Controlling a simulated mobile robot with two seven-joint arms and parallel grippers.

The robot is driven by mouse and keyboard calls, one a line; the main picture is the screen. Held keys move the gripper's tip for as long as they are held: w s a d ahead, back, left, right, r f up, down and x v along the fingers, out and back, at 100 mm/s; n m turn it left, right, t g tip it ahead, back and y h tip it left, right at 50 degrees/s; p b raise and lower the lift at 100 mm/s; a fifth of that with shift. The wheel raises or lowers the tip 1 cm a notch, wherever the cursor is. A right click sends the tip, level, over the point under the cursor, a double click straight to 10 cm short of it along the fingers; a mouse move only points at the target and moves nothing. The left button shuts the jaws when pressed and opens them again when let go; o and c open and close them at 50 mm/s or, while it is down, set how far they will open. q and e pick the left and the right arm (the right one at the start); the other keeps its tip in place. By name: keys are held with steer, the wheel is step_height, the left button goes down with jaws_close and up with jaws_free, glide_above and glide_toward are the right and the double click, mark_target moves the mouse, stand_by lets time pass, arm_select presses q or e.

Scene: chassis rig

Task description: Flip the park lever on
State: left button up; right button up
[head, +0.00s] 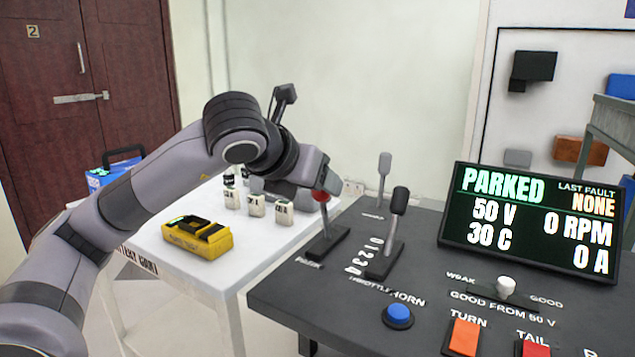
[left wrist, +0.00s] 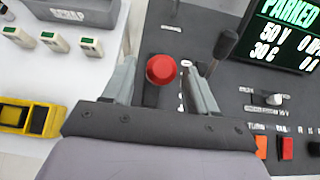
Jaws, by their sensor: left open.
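The park lever (head: 320,197) has a red round knob and stands on a dark base plate on the console, by a label reading PARK. In the left wrist view its red knob (left wrist: 161,70) sits between the fingers. My left gripper (head: 326,184) is open, with one finger on each side of the knob; a gap shows on both sides in the wrist view. The gripper hides part of the knob in the head view. The display (head: 530,222) reads PARKED, 50 V, 30 C, 0 RPM, 0 A, last fault NONE. My right gripper is not in view.
Close to the right of the park lever stands the black-knobbed throttle lever (head: 396,215); a grey lever (head: 384,170) stands behind. A blue horn button (head: 397,316) is in front. A white cart (head: 190,272) at left carries a yellow device (head: 197,238) and several small white blocks.

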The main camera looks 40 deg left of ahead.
arm_select(q)
steer(key=v, duration=0.5)
steer(key=shift+s+d+r+p, duration=0.1)
steer(key=shift+s+r+p, duration=0.1)
steer(key=shift+s+p, duration=0.1)
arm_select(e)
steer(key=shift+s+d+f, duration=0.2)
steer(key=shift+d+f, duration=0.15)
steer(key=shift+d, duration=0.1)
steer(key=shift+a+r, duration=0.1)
